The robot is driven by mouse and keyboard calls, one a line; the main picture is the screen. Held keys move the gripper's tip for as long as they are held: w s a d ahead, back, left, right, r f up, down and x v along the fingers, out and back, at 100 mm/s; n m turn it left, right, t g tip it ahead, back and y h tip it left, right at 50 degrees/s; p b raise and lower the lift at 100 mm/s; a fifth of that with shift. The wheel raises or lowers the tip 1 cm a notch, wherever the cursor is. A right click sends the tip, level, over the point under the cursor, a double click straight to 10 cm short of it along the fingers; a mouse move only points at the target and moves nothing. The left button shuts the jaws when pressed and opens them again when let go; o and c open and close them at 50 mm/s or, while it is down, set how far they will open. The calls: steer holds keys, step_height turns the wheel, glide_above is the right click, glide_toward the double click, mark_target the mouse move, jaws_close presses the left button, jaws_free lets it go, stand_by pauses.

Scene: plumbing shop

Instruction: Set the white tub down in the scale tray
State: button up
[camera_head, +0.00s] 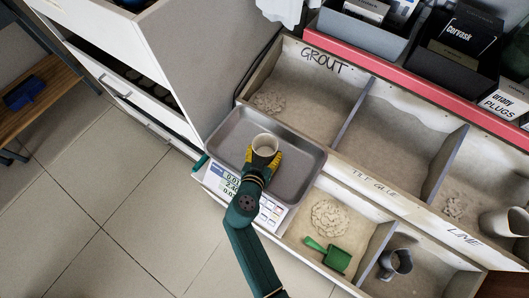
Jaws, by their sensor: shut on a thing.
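The white tub (265,143) is a small open cup with a pale rim. It is over the middle of the grey metal scale tray (299,178). My gripper (263,160) has yellow fingers and is shut on the tub from the near side. I cannot tell whether the tub's base touches the tray floor. The tray sits on a white scale (269,212) with a lit display at its left. My gripper and arm hide part of the scale's front and the tray's near edge.
Wooden bins hold powder: one marked GROUT (306,88) behind the tray, others to the right. A green scoop (328,254) lies beside a powder heap (330,219). A grey jug (395,263) and a white container (506,222) stand at right. A white cabinet (185,60) is at upper left.

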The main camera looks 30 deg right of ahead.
steer(key=o, duration=1.1)
steer(key=shift+r+p, duration=0.15)
steer(key=shift+p, duration=0.15)
steer(key=p+v, duration=0.4)
steer(key=v, duration=0.8)
steer(key=shift+s+p, duration=0.1)
steer(key=shift+p, duration=0.2)
steer(key=w+r+n+t+y, duration=0.15)
steer(key=w+r+t, duration=0.25)
steer(key=r, duration=1.3)
steer(key=w+r+n+t+y, duration=0.1)
steer(key=w+r+t+y, duration=0.25)
steer(key=r, duration=1.35)
steer(key=s+r+n+t+y, duration=0.1)
steer(key=s+r, duration=0.1)
steer(key=r, duration=0.3)
steer(key=s+r+n+t+y, duration=0.1)
steer(key=s+r+n+t, duration=0.1)
steer(key=r, duration=0.3)
steer(key=s+a+r+n+t+y, duration=0.1)
steer(key=s+r+n+t, duration=0.1)
steer(key=r, duration=0.4)
steer(key=shift+s+r+n, duration=0.1)
steer(key=shift+s+n, duration=0.15)
steer(key=shift+s, duration=0.05)
steer(key=shift+r, duration=0.1)
